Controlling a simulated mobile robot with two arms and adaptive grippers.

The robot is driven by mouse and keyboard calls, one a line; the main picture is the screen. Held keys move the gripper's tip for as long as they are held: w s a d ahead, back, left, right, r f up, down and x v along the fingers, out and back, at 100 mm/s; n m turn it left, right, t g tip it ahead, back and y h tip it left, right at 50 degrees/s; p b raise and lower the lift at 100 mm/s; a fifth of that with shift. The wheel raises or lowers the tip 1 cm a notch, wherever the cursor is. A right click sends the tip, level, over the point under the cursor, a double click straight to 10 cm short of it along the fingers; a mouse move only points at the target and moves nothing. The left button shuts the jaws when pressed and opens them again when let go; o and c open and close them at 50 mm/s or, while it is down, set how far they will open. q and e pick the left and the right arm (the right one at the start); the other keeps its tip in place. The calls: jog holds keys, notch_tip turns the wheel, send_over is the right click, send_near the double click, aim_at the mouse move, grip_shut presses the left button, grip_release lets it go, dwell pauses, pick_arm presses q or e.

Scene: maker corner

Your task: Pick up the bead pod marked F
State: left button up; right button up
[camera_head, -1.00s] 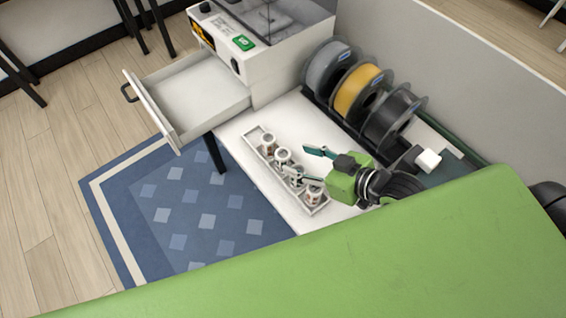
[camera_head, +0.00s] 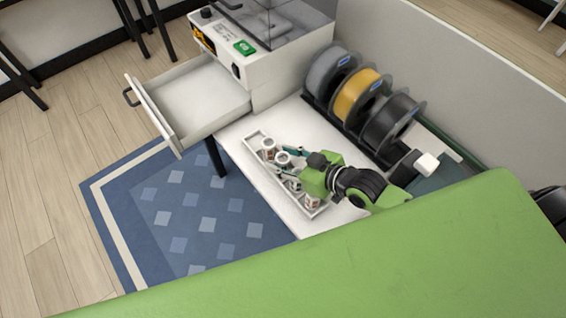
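A narrow white tray (camera_head: 258,137) lies on the white table and holds several small white bead pods in a row. One pod (camera_head: 268,144) stands at the far end, a second pod (camera_head: 283,158) is beside it, and another pod (camera_head: 312,201) is at the near end. A pod between these is partly hidden by my gripper. No letter on any pod is readable, so I cannot tell which is F. My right gripper (camera_head: 286,163) is open over the middle of the tray, its fingers near the second pod. I cannot tell if they touch it. My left gripper is not in view.
Grey, yellow and black spools (camera_head: 358,95) stand in a rack behind my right arm. A white machine (camera_head: 262,65) sits at the back with an open, empty drawer (camera_head: 197,98) at the left. A green surface (camera_head: 330,265) fills the foreground.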

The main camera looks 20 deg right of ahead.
jog(key=c, duration=0.8)
jog(key=shift+r, duration=0.15)
